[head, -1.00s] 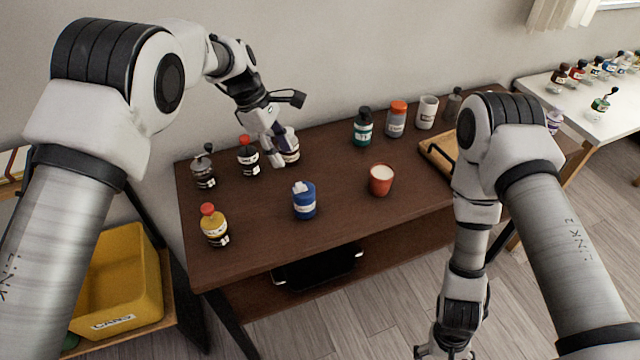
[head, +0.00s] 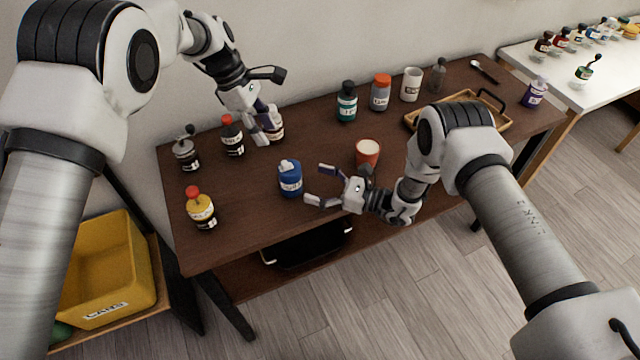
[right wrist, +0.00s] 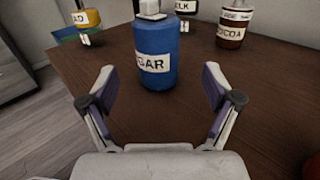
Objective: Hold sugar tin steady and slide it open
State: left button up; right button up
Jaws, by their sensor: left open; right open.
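The sugar tin (head: 290,180) is a blue upright tin with a white piece on top, standing on the dark brown table. In the right wrist view the tin (right wrist: 157,60) stands upright ahead of my open fingers, its label partly reading "GAR". My right gripper (head: 316,185) is open and empty just right of the tin, pointing at it, apart from it. In its own view the right gripper (right wrist: 158,92) has a finger on each side below the tin.
An orange-red cup (head: 367,153) stands close behind my right gripper. A yellow bottle (head: 201,209), a black red-capped bottle (head: 232,138) and a grey jar (head: 187,153) stand left. A wooden tray (head: 420,118) lies right. The table in front of the tin is clear.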

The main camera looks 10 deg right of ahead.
aim_at(301, 180)
jog(key=x, duration=0.7)
jog(key=shift+a, duration=0.15)
jog(key=shift+s+r, duration=0.1)
jog(key=shift+c, duration=1.3)
jog(key=c, duration=1.1)
